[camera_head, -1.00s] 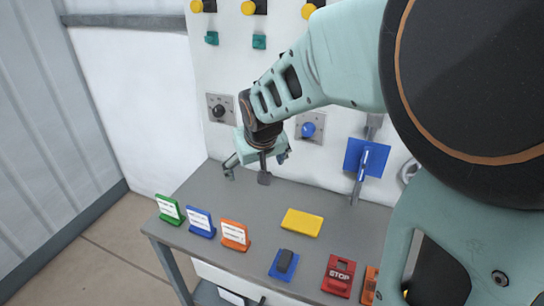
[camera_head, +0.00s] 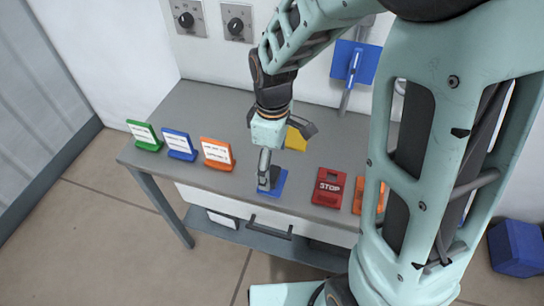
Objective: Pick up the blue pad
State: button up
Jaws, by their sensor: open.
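The blue pad (camera_head: 281,181) lies flat on the grey table near its front edge, between the orange sign and the red STOP pad. It has a dark raised block on top. My gripper (camera_head: 272,143) is open above and just behind it, pointing down. One finger hangs in front of the dark block and hides part of it; I cannot tell whether it touches. Nothing is held.
A yellow pad (camera_head: 295,140) lies behind my gripper, partly hidden. Green (camera_head: 144,136), blue (camera_head: 179,144) and orange (camera_head: 216,153) signs stand to the left. The red STOP pad (camera_head: 329,187) and an orange piece (camera_head: 369,197) lie right.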

aim_at(273, 175)
jog(key=shift+w+f, duration=0.1)
jog(key=shift+f, duration=2.65)
jog(key=shift+c, duration=0.7)
jog(key=c, duration=1.5)
jog(key=shift+d, duration=0.1)
jog(key=shift+c, duration=0.5)
jog(key=shift+c, duration=0.2)
